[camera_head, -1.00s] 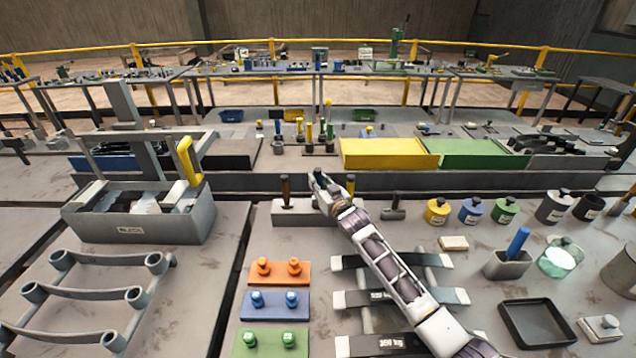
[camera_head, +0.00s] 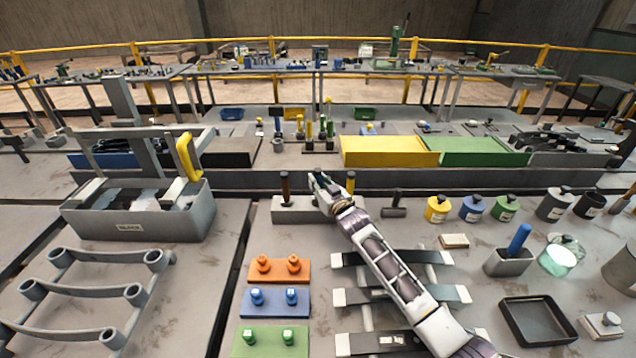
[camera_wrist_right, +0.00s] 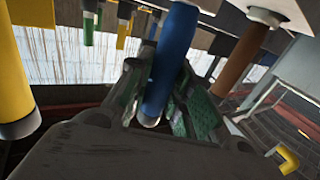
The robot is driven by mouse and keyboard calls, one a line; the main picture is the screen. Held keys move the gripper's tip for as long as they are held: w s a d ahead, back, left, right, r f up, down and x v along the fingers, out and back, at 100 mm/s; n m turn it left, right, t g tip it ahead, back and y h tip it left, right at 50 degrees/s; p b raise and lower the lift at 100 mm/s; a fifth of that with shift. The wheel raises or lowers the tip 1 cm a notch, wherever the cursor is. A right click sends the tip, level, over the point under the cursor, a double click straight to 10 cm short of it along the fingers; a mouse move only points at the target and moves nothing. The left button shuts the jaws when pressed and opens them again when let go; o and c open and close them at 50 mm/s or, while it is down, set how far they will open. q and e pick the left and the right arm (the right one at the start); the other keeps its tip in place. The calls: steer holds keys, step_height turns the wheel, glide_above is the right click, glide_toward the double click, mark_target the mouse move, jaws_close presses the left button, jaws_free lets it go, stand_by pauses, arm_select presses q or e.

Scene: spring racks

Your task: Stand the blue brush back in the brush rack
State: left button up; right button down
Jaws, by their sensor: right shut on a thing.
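The brush rack (camera_head: 297,215) is a low grey block in the middle of the table in the head view. A brown-handled brush (camera_head: 285,187) stands at its left and a yellow-handled one (camera_head: 351,182) at its right. My right gripper (camera_head: 318,179) is at the rack between these two handles. In the right wrist view it is shut on the blue brush (camera_wrist_right: 171,58), whose handle runs between the green-patterned fingers. The yellow handle (camera_wrist_right: 12,75) and brown handle (camera_wrist_right: 240,62) flank it. The brush's lower part is hidden, so I cannot tell if it is seated. My left gripper is not in view.
Colored jars (camera_head: 437,211) and a grey holder (camera_head: 508,264) with a blue handle are farther right. Orange, blue and green peg boards (camera_head: 279,271) lie in front. A grey toolbox (camera_head: 140,222) stands left.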

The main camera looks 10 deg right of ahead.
mark_target(318, 169)
steer(key=shift+f+b, duration=0.45)
steer(key=shift+f, duration=0.35)
stand_by(0.5)
steer(key=c, duration=1.2)
jaws_free()
steer(key=o, duration=0.5)
steer(key=shift+r+p, duration=0.85)
steer(key=shift+r, duration=0.1)
steer(key=shift+r+p, duration=2.35)
steer(key=shift+r, duration=0.25)
steer(key=shift+f, duration=0.1)
